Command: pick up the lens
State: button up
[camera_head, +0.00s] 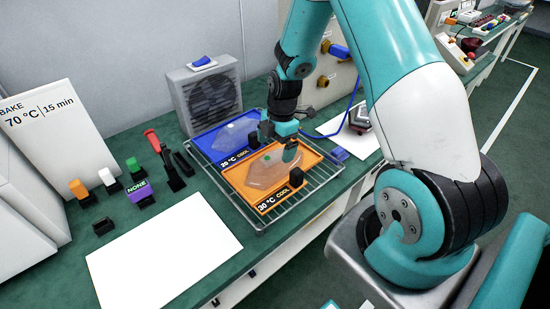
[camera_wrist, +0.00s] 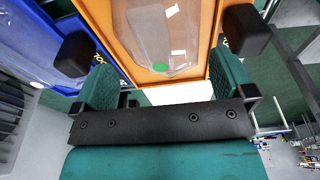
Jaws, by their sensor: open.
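A clear lens (camera_head: 266,171) with a green dot lies on the orange tray (camera_head: 235,178), marked 30 °C COOL. A second clear lens (camera_head: 228,136), also with a green dot, lies on the blue tray (camera_head: 204,140), marked 20 °C COOL. My gripper (camera_head: 275,159) is over the orange tray, and its fingers partly cover that lens in the head view. In the wrist view, the open fingers (camera_wrist: 160,43) stand on either side of the lens (camera_wrist: 158,35) on the orange tray. Contact cannot be told.
Both trays sit on a wire rack (camera_head: 310,190) at the bench edge. A grey fan box (camera_head: 210,95) stands behind. Coloured blocks (camera_head: 108,178) and a NONE block (camera_head: 139,190) are at the left. A white sheet (camera_head: 165,255) lies flat in front.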

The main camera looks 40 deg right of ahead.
aim_at(274, 155)
jog(key=f, duration=0.2)
jog(key=f+p, duration=0.1)
jog(key=f, duration=0.1)
jog(key=shift+w+a, duration=0.15)
jog(key=shift+a, duration=0.15)
jog(key=c, duration=0.8)
